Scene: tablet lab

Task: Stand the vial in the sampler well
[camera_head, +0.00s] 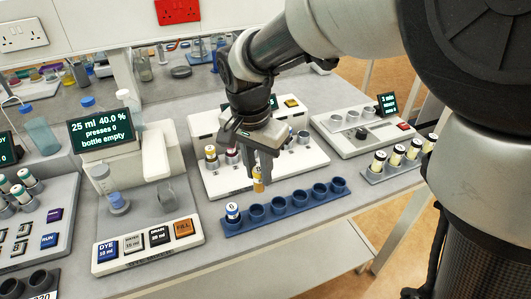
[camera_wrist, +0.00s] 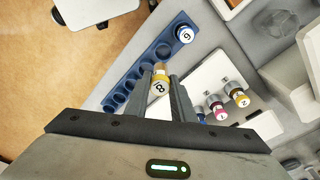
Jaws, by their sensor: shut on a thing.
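A vial (camera_head: 258,186) with a yellow band is between the fingers of my gripper (camera_head: 258,176), which is shut on it. In the wrist view the vial (camera_wrist: 160,85) shows the number 8 and my gripper's fingers (camera_wrist: 161,84) are on both sides of it. It hangs above the back edge of a blue rack (camera_head: 290,213), apart from it as far as I can see. Which well is the sampler well is not labelled legibly.
A white-capped vial (camera_head: 232,211) stands in the rack's left end; its other holes look empty. A dye dispenser (camera_head: 150,248) stands left, its screen reading "bottle empty". Another machine (camera_head: 355,148) and a grey rack (camera_head: 390,172) of vials stand right.

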